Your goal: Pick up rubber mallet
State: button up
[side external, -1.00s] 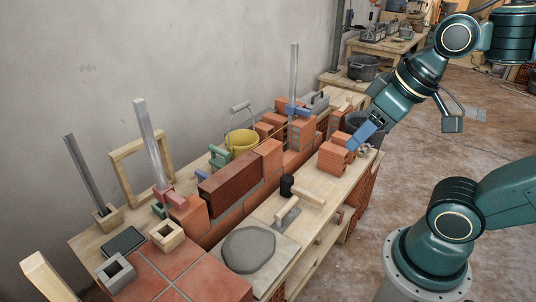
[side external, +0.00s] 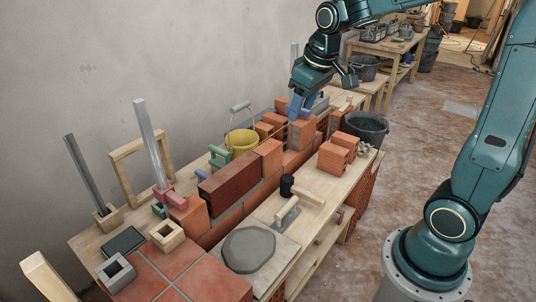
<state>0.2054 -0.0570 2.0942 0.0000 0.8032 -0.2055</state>
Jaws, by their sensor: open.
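The rubber mallet has a black head (side external: 287,186) and a pale wooden handle that runs to the right. It lies on the wooden bench (side external: 318,218), in front of the brick wall and just behind a trowel. My gripper (side external: 297,116), with blue fingers, is open and points down near the stacked bricks at the far end of the wall. It is well behind the mallet and higher than it. The fingertips overlap the bricks in this view, so I cannot tell how far above them they are.
A trowel (side external: 287,214) rests beside a grey mortar patch (side external: 248,249). Loose bricks (side external: 334,157) stand at the bench's right edge. The low brick wall (side external: 240,182), a yellow bucket (side external: 241,142) and upright metal profiles (side external: 150,140) crowd the back. A dark bucket (side external: 368,130) is beyond.

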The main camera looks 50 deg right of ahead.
jog(key=w+d+f+g, duration=0.1)
jog(key=w+d+f, duration=0.5)
jog(key=w+f, duration=0.1)
jog(key=g, duration=0.2)
send_over(296, 186)
notch_tip(296, 186, down, 26)
jog(key=shift+y, duration=0.4)
jog(key=shift+a+f, duration=0.15)
jog(key=shift+f, duration=4.3)
jog(key=shift+s+f, duration=0.1)
jog(key=shift+f, duration=2.5)
grip_shut()
